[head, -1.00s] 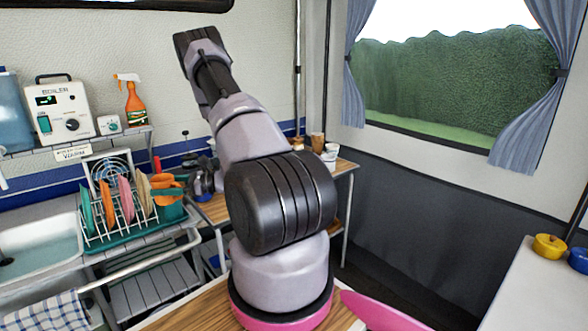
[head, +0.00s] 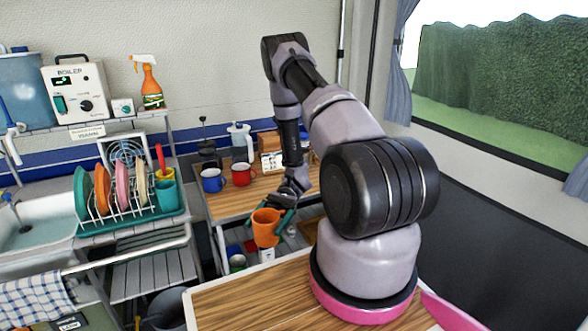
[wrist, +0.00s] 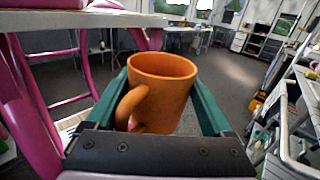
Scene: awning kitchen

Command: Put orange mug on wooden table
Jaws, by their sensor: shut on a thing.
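The orange mug (head: 265,229) is held in my gripper (head: 269,219), in front of the wooden table's near edge and clear of its top. In the wrist view the mug (wrist: 160,92) stands between the two green fingers of my gripper (wrist: 163,80), with its handle toward the camera at the left. The mug looks roughly upright, with its open rim up. The wooden table (head: 238,203) stands against the back wall, with its right part hidden behind my arm.
A blue mug (head: 213,180), a red mug (head: 242,174) and a clear jug (head: 240,142) stand toward the table's back. The table's front strip is bare. A dish rack (head: 125,212) with plates and a teal cup (head: 167,196) is at the left. A shelf with items is below the table.

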